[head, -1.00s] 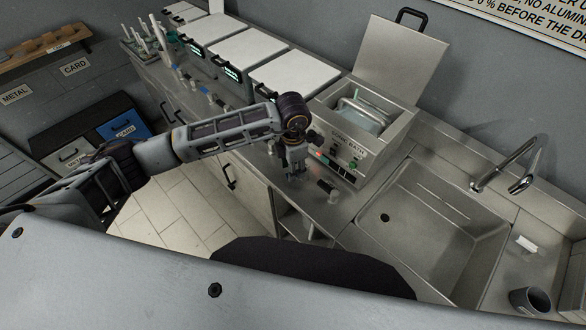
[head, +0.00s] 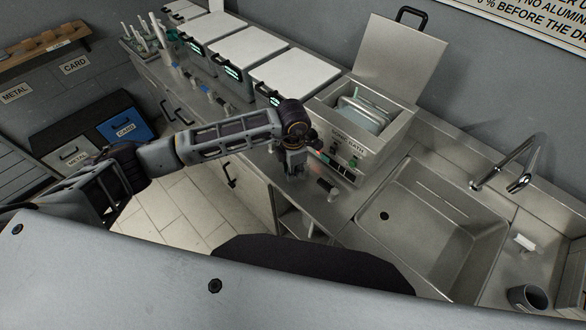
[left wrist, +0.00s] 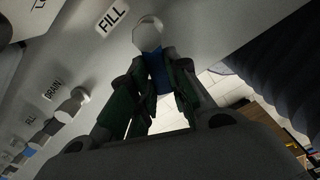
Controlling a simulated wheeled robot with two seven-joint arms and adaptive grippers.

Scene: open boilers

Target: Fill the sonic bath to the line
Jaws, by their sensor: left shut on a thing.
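The sonic bath (head: 345,152) is a steel box on the counter, with its lid (head: 400,62) raised at the back. A basket (head: 362,112) sits inside; I cannot make out the water level or the line. My left gripper (head: 295,172) is at the counter's front edge, left of the bath's control panel. In the left wrist view, the left gripper (left wrist: 160,95) is shut on the fill valve, a pale round knob (left wrist: 148,34) with a blue part, beside the FILL label (left wrist: 112,17). The drain valve (left wrist: 72,103) stands apart beside its DRAIN label. My right gripper is not in view.
A sink (head: 435,225) with a tap (head: 510,165) lies right of the bath, and a dark mug (head: 529,298) stands at the right. Several white-lidded boilers (head: 295,78) line the counter to the left. A dark valve handle (head: 327,188) is close right of my gripper.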

